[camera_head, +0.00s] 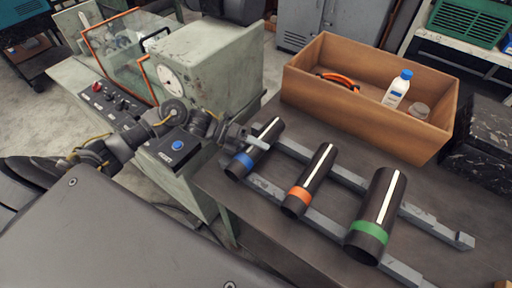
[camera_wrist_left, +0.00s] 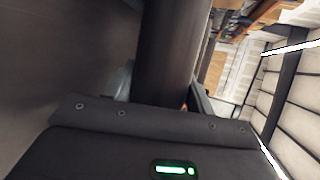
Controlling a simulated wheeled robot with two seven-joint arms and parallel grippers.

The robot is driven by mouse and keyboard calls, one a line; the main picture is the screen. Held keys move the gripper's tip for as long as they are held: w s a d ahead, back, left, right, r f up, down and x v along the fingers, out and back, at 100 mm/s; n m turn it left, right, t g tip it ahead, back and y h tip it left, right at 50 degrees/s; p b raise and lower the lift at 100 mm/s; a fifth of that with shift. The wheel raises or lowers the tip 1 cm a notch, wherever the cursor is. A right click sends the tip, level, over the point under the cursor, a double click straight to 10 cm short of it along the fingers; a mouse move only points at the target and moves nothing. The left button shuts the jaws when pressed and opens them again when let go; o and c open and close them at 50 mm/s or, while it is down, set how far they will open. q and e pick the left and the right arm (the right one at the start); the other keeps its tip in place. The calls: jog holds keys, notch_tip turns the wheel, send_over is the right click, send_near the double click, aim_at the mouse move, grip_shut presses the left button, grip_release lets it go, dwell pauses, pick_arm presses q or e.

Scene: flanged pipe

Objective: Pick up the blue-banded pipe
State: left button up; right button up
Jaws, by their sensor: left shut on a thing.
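The blue-banded pipe (camera_head: 244,161) is a dark cylinder with a blue band near its lower end. It is the leftmost of three pipes on the grey rails in the head view. My left gripper (camera_head: 253,139) comes in from the left and is shut on this pipe around its middle. In the left wrist view the dark pipe (camera_wrist_left: 170,45) runs between the two fingers, and its lower part is hidden by the gripper body. I cannot tell whether the pipe still touches the rails. My right gripper is not in view.
An orange-banded pipe (camera_head: 309,182) and a larger green-banded pipe (camera_head: 377,214) lie across the rails (camera_head: 425,221) to the right. A cardboard box (camera_head: 360,127) holding a white bottle (camera_head: 397,90) stands behind. A green-grey machine (camera_head: 212,69) stands at the left.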

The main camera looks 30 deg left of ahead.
pick_arm(q)
jog(key=shift+w+r+b, duration=0.1)
jog(key=shift+r+b, duration=0.3)
jog(key=shift+r, duration=0.15)
jog(key=s+a+r+b, duration=0.5)
jog(key=s+a+r, duration=0.4)
jog(key=r, duration=0.3)
jog(key=shift+a, duration=0.9)
